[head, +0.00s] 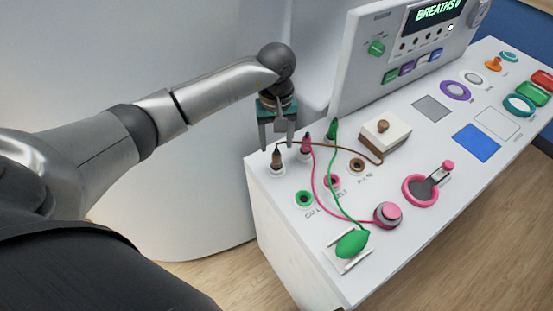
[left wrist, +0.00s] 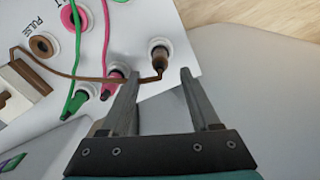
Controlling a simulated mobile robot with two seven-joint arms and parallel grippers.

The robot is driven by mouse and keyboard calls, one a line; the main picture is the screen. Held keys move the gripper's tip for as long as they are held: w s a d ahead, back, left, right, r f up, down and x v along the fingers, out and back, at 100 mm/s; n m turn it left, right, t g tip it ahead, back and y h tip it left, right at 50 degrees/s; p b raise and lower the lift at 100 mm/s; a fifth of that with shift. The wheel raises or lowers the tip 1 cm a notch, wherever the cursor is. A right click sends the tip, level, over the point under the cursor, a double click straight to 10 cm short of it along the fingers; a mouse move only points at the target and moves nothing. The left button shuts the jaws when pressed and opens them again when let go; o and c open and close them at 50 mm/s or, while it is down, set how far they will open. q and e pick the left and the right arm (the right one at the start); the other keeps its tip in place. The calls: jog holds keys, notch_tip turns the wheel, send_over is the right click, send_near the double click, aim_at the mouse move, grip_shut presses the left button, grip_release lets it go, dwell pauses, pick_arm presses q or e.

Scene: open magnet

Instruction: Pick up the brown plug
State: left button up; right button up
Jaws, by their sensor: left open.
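The brown plug (head: 277,158) stands upright in a white round holder at the near left corner of the white console. A brown cord runs from it to a white box with a brown knob. My left gripper (head: 276,146) is open and points down, with its fingertips at or just above the plug's top. In the left wrist view the brown plug (left wrist: 159,57) shows between and beyond the two open fingertips (left wrist: 160,80). I cannot tell if the fingers touch it. My right gripper is in neither view.
A pink plug (head: 305,144) and a green plug (head: 333,130) stand close beside the brown one, with cords across the console top. The brown-ringed PULSE socket (head: 357,166), a green socket (head: 304,199) and a pink socket (head: 332,181) lie nearby. An upright panel (head: 395,70) rises behind.

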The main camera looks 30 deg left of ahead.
aim_at(276, 149)
pick_arm(q)
jog(key=f, duration=0.3)
jog(key=shift+s+d+f, duration=0.2)
jog(key=shift+s+f, duration=0.1)
jog(key=shift+f, duration=0.6)
grip_shut()
